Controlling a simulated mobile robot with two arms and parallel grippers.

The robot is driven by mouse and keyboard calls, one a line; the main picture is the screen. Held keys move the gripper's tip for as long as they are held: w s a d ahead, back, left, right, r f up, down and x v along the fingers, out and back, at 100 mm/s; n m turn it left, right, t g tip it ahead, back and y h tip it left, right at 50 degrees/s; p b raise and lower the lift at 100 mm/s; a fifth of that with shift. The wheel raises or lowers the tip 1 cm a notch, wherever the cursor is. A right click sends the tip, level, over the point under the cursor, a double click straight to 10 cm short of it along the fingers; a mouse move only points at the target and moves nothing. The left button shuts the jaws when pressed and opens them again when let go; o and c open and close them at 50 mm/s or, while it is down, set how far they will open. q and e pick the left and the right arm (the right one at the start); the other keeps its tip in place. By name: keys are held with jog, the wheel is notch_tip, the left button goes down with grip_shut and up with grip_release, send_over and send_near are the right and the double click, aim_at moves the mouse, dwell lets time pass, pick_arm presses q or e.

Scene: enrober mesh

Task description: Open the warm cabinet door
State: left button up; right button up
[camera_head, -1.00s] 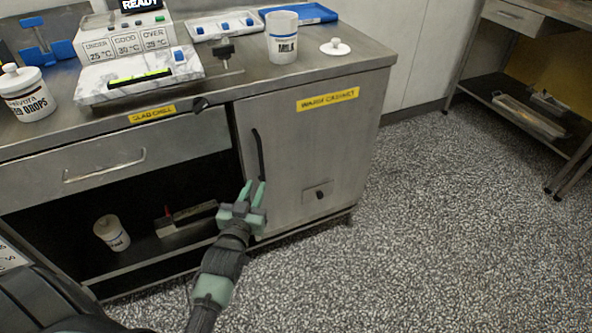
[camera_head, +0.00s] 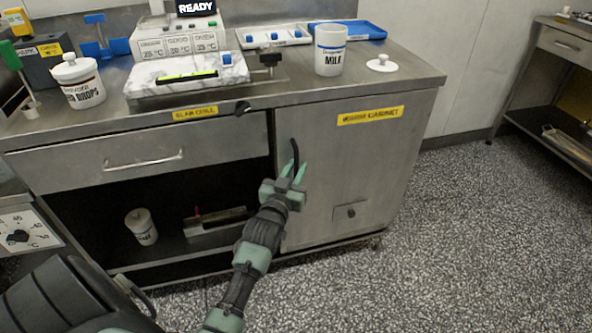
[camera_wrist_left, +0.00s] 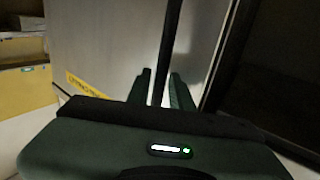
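The warm cabinet door (camera_head: 345,170) is a grey steel panel under the counter, with a yellow label (camera_head: 370,116) at its top. It looks closed. Its black vertical bar handle (camera_head: 294,150) is near the left edge. My left gripper (camera_head: 292,172) is at the lower part of the handle, with its green fingers pointing up. In the left wrist view, the fingers (camera_wrist_left: 160,88) are apart, with the black handle (camera_wrist_left: 170,45) between them and visible gaps at its sides. The handle's lower end is hidden by the gripper in the head view. My right gripper is out of view.
The open shelf bay (camera_head: 100,215) left of the door holds a white jar (camera_head: 141,227). A drawer (camera_head: 140,150) is above it. The speckled floor (camera_head: 450,240) right of the cabinet is clear.

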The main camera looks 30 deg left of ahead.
pick_arm(q)
grip_shut()
dwell(1.3)
